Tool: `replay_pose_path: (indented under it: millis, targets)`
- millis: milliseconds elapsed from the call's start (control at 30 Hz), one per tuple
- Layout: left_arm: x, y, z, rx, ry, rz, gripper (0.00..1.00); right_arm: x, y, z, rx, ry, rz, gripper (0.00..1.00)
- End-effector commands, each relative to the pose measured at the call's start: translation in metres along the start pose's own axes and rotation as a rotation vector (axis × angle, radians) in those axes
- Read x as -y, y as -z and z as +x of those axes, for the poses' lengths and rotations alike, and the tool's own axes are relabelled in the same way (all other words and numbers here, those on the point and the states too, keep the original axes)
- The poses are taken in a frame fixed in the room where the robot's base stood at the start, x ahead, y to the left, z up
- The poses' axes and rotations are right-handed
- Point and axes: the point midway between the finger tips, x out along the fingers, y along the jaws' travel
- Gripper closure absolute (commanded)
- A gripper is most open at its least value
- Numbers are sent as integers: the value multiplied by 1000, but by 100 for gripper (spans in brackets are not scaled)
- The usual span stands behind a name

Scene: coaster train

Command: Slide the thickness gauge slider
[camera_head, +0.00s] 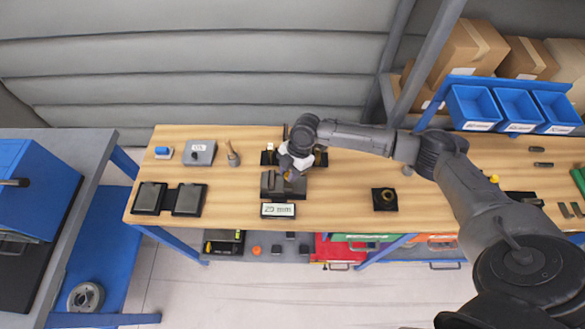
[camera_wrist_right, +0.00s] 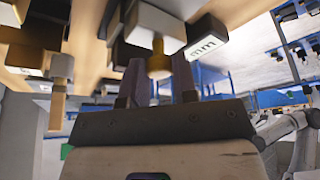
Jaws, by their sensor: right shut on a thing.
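The thickness gauge (camera_head: 269,188) is a dark grey block on the wooden table, with a "20 mm" sign (camera_head: 278,210) at its front. My right gripper (camera_head: 291,170) reaches down to the gauge's upper right side, and its arm hides part of it. In the right wrist view, a brass-coloured knob (camera_wrist_right: 158,64) under a pale block (camera_wrist_right: 155,27) sits between my two fingers (camera_wrist_right: 158,80). The gripper is shut on this knob, which looks like the slider's. The sign's "mm" (camera_wrist_right: 205,45) shows beside it. My left gripper is not in view.
Two black pads (camera_head: 149,198) lie at the table's left, with a grey box (camera_head: 200,152) and a wooden-handled tool (camera_head: 233,155) behind. A black square base with a brass ring (camera_head: 384,199) stands right of the gauge. Blue bins (camera_head: 474,108) stand at the back right.

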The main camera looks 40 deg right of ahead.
Motion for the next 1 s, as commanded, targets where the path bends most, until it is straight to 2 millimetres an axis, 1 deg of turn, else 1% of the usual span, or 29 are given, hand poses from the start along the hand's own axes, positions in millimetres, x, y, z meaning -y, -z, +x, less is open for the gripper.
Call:
replay_pose_path:
  millis: [33,267,300,533,767,833,933,1000]
  targets:
    - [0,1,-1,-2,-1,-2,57,-1,2,0,-2,3,-5,100]
    - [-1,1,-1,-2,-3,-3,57,0,2,0,0,3,-5,100]
    - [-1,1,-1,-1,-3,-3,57,0,2,0,0,3,-5,70]
    - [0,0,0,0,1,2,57,0,2,0,0,3,-5,48]
    - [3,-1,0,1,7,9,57,0,2,0,0,2,-5,48]
    - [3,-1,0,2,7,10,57,-1,2,-3,0,2,-5,48]
    - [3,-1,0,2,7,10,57,-1,2,-12,0,-1,-6,48]
    - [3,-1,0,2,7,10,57,-1,1,-23,0,0,-6,48]
